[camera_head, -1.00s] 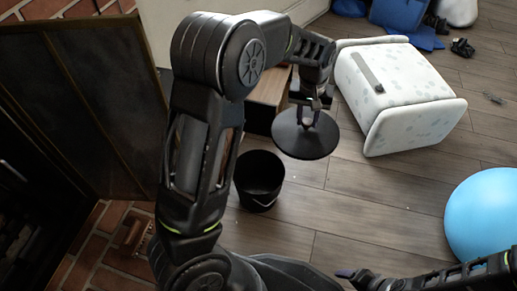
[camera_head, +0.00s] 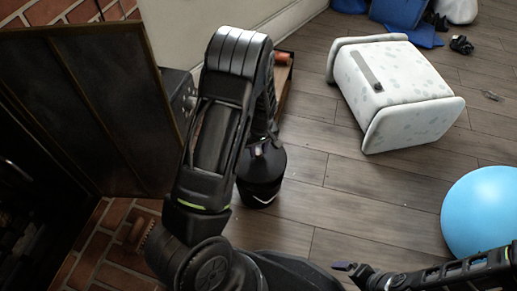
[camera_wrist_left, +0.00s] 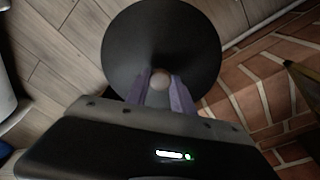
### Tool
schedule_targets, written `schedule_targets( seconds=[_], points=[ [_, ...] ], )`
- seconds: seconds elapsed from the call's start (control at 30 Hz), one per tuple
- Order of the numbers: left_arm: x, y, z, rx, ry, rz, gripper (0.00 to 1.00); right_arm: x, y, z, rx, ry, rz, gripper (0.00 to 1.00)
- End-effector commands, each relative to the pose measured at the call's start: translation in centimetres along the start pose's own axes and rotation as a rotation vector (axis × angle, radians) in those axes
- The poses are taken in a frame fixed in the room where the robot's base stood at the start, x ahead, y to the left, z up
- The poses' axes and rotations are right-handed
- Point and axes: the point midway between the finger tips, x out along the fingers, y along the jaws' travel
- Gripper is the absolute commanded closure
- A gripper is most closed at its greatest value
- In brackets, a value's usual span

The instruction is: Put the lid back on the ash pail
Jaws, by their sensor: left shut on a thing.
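The black ash pail (camera_head: 260,196) stands on the wood floor, partly behind my left arm. The round dark lid (camera_head: 264,164) is over the pail's top, covering its opening from this view. I cannot tell whether it touches the rim all round. My left gripper (camera_head: 262,146) is above the pail, largely hidden by its own arm. In the left wrist view its purple fingers are shut on the pale knob (camera_wrist_left: 160,79) at the middle of the lid (camera_wrist_left: 160,35). My right gripper (camera_head: 344,268) is low at the right, away from the pail; its opening is unclear.
A dark folding screen (camera_head: 110,110) and brick hearth (camera_head: 112,245) are at the left. A wooden box (camera_head: 284,84) stands behind my left arm. A white spotted pouf (camera_head: 400,95) and blue ball (camera_head: 485,212) are at the right. Floor between is clear.

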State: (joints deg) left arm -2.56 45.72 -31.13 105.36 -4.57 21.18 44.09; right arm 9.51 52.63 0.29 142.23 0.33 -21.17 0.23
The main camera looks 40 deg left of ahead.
Motion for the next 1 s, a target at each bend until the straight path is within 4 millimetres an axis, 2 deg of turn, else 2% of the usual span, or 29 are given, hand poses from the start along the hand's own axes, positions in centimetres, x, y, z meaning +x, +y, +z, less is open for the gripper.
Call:
schedule_targets(
  seconds=[0.7,1.0],
  points=[
    [5.6,0.0,0.7,0.002,0.000,0.000,1.00,4.8,1.5,-0.5,0.003,0.024,0.000,0.01],
    [6.2,0.0,0.8,0.001,0.000,0.001,1.00,5.2,1.6,-0.6,0.003,0.028,0.000,0.01]
  ],
)
